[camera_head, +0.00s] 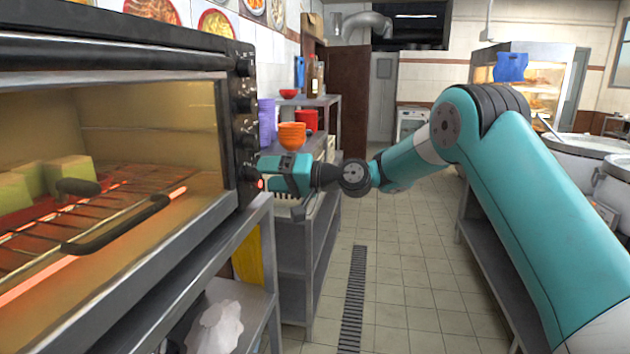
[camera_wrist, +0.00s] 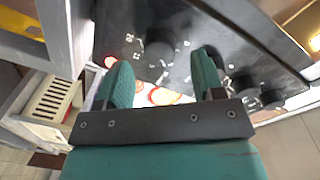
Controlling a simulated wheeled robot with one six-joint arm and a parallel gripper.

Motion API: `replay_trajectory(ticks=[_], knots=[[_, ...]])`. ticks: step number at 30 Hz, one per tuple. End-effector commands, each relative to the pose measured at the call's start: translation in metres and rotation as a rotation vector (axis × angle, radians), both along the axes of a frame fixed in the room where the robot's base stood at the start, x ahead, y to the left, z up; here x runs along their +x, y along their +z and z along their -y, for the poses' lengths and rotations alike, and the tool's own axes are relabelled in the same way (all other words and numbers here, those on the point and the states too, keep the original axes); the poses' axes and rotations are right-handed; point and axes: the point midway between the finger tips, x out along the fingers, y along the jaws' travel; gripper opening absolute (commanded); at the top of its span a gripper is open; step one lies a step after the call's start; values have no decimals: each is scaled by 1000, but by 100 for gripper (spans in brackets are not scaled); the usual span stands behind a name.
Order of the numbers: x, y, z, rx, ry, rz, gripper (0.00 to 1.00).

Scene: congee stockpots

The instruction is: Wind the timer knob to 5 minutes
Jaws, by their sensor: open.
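The toaster oven's black control panel (camera_head: 240,110) carries several dark round knobs in a column, at the right of the glowing oven. The lowest knob (camera_head: 249,172) is beside my gripper (camera_head: 264,173), which points left at the panel. In the wrist view my gripper (camera_wrist: 162,66) is open, its two green fingers apart. The same dark knob (camera_wrist: 158,54) appears between the fingertips, seemingly without contact. White marks surround it, too small to read. I cannot tell from labels which knob is the timer, nor its setting.
The oven door handle (camera_head: 118,228) juts out at the left. Below it is a metal stand (camera_head: 255,225) with a white bag (camera_head: 214,326). The tiled floor (camera_head: 410,290) to the right is clear.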

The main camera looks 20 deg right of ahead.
Motion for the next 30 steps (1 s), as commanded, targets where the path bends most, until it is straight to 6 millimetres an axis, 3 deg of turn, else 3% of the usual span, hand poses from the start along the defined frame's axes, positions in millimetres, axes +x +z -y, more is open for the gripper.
replay_trajectory(ticks=[9,15,21,30], knots=[[-42,-1,72,0,-7,2,62],[-64,2,107,0,-4,3,62],[-75,4,125,0,-2,1,62],[-77,6,127,1,0,2,62]])
